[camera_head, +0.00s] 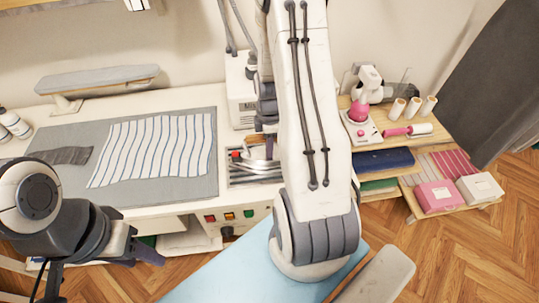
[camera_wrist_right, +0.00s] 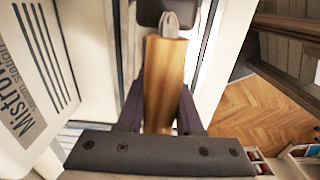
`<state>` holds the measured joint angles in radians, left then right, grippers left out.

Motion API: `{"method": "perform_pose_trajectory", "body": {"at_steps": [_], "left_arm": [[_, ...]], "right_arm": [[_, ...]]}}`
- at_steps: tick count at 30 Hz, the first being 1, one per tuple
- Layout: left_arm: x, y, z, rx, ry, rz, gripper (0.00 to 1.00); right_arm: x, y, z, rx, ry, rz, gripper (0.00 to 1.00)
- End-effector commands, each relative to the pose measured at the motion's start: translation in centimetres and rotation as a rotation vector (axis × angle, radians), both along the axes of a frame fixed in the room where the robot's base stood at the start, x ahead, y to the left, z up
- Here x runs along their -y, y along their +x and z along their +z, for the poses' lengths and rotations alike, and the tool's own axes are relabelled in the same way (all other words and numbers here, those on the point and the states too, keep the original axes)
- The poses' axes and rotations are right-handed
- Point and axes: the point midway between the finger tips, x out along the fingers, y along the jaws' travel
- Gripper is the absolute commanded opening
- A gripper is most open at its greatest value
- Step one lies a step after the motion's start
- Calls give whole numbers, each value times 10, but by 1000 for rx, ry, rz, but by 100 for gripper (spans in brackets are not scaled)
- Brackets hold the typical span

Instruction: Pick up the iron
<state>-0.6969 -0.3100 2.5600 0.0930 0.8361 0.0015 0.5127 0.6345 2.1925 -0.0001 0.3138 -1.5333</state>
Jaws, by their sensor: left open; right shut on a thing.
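The iron's wooden handle (camera_wrist_right: 165,75) runs up the middle of the right wrist view, between the two dark fingers of my right gripper (camera_wrist_right: 160,110), which is shut on it. In the head view the iron (camera_head: 260,140) shows only in part, beside my large white arm link. My right gripper (camera_head: 264,118) is above it there, mostly hidden. The iron is over or at the metal rest (camera_head: 252,174); I cannot tell whether they touch. My left gripper (camera_head: 146,252) is open and empty, low at the left, in front of the table's edge.
A white steam station (camera_head: 240,92) stands close behind the iron, and its label shows in the right wrist view (camera_wrist_right: 30,90). Striped cloth (camera_head: 155,150) lies on a grey mat (camera_head: 205,185) at left. A small ironing board (camera_head: 98,80) stands behind. Shelves (camera_head: 395,150) stand right.

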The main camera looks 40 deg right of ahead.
Motion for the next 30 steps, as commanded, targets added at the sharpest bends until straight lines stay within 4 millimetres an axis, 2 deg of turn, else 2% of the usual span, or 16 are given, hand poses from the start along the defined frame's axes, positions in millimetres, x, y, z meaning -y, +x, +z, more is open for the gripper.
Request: {"method": "perform_pose_trajectory", "body": {"at_steps": [20, 30], "left_arm": [[0, 0, 0, 0, 0, 0, 50], [0, 0, 3, 0, 0, 0, 50]], "right_arm": [[-1, -1, 0, -3, 2, 0, 0], [0, 1, 6, 2, -1, 0, 0]]}}
